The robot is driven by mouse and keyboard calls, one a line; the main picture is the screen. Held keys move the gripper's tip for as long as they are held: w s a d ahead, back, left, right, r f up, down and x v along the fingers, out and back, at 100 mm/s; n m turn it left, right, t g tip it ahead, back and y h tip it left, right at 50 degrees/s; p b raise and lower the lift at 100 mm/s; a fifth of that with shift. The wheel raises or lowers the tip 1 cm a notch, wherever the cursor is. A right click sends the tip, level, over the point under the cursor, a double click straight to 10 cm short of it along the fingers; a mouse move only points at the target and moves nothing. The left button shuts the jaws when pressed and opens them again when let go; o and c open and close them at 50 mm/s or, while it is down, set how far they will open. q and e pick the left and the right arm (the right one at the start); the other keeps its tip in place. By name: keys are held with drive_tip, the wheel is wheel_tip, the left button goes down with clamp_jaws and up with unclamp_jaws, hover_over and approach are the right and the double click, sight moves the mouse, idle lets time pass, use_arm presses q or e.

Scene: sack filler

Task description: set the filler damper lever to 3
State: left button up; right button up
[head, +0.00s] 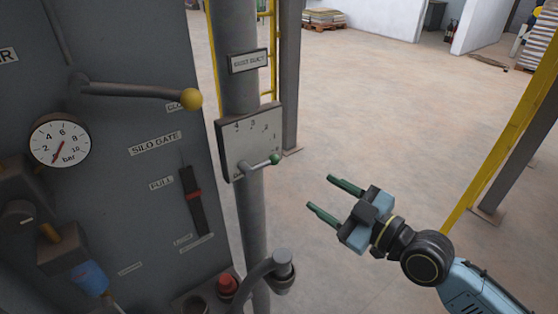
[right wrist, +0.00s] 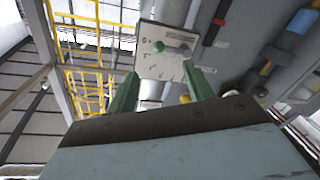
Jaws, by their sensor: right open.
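The damper lever (head: 258,164) is a short grey rod with a green knob (head: 275,159) on a pale scale plate (head: 248,135) fixed to the grey pipe. The lever points right, nearly level, below the small scale numbers, which are hard to read. In the right wrist view the green knob (right wrist: 158,46) shows on the plate, beside what looks like the 0 mark. My right gripper (head: 320,195) is open and empty, its green fingers to the right of and below the knob, apart from it. My left gripper is not in view.
A yellow-knobbed lever (head: 191,99), a pressure gauge (head: 60,140) and a red-marked silo gate slide (head: 193,196) are on the dark panel at left. A red button (head: 227,285) is below. A yellow-edged post (head: 515,125) stands at right. Floor between is clear.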

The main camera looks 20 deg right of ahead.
sight(276, 164)
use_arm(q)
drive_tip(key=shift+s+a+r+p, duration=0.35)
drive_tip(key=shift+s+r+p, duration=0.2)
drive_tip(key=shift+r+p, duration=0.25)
use_arm(e)
drive_tip(key=shift+x, duration=6.7)
drive_tip(key=shift+s+r, duration=0.1)
drive_tip(key=shift+c, duration=0.2)
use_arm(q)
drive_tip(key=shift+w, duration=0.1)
use_arm(e)
clamp_jaws()
